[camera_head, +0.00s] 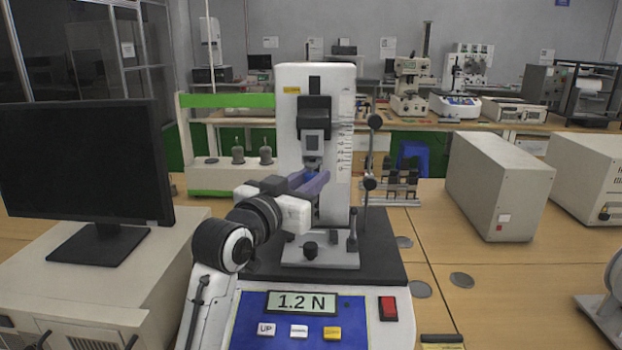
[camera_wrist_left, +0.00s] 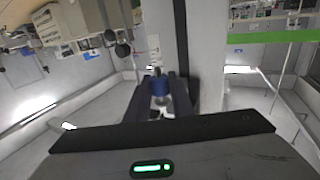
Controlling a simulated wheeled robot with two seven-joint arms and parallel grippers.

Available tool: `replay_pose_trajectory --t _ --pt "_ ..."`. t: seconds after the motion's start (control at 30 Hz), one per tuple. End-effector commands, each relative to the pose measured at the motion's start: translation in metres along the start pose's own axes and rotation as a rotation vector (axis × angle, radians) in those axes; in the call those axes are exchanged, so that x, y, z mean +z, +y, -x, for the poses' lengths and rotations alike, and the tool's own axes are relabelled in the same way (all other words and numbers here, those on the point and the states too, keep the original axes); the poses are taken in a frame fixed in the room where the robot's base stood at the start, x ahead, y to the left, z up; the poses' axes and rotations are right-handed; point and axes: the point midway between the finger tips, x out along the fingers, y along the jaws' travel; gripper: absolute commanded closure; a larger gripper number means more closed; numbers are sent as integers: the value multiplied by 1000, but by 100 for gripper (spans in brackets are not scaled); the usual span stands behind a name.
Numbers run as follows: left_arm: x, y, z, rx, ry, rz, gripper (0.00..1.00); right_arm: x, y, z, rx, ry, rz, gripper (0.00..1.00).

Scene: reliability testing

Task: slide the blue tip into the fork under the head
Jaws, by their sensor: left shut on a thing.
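The test stand has a white column (camera_head: 342,120) with a dark head (camera_head: 314,112) on its front. A grey fork-like fitting (camera_head: 313,146) hangs under the head. My left gripper (camera_head: 318,180) reaches in from the left, just below this fitting. It is shut on a blue-tipped part, whose blue tip (camera_wrist_left: 158,84) shows between the two dark fingers in the left wrist view. In the head view the fingers and the held part overlap, so the tip's exact seat relative to the fork cannot be told. My right gripper is not in view.
The stand's base has a display (camera_head: 301,303) reading 1.2 N, several buttons and a red switch (camera_head: 388,308). A black monitor (camera_head: 85,165) stands at the left. A thin dark post (camera_head: 369,180) stands right of the column. A beige box (camera_head: 500,185) is further right on the table.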

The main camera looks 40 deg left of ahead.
Motion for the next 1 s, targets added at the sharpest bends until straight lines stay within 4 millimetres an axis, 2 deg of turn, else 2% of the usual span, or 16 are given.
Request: replay_pose_trajectory --t 0.57,1.0 --pt "-1 0 1 0 1 0 100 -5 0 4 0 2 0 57" --pt "-2 -5 -9 0 1 -1 100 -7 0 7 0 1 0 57"
